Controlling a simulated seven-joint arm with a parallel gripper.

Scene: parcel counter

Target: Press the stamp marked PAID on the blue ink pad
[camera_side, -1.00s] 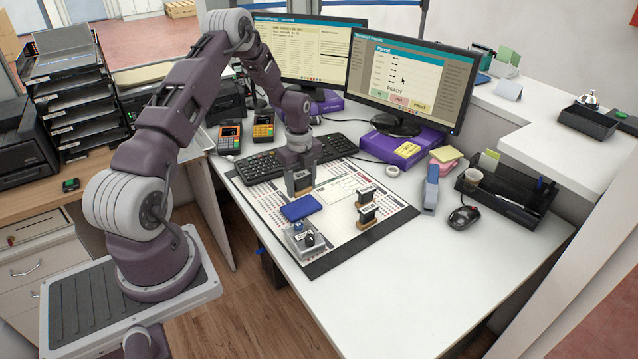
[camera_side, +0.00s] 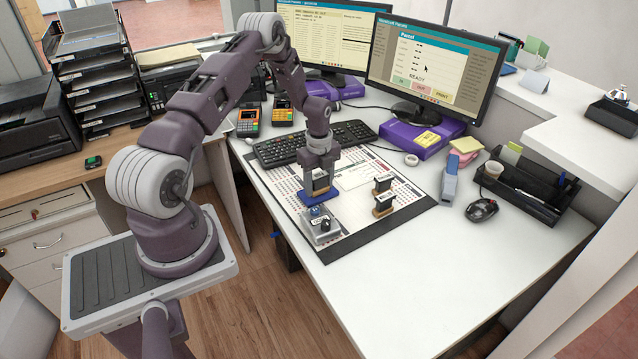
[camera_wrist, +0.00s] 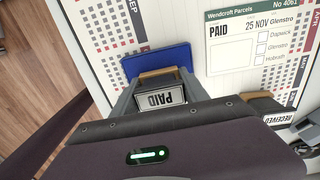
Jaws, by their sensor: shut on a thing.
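My gripper (camera_side: 320,176) is shut on the stamp marked PAID (camera_wrist: 160,98), whose label reads upside down in the wrist view. The stamp (camera_side: 320,184) is upright between the fingers. The blue ink pad (camera_side: 319,199) lies on the desk mat directly under the stamp; its blue edge also shows beyond the stamp in the wrist view (camera_wrist: 156,60). The stamp's wooden base hides part of the pad. The base looks down at the pad, but I cannot tell for sure whether they touch.
Two other stamps stand to the right, the farther one (camera_side: 383,184) and the nearer one (camera_side: 383,206); a RECEIVED label (camera_wrist: 292,117) shows on one. A grey holder (camera_side: 322,225) with small items sits in front of the pad. A parcel slip (camera_wrist: 256,45) lies beyond.

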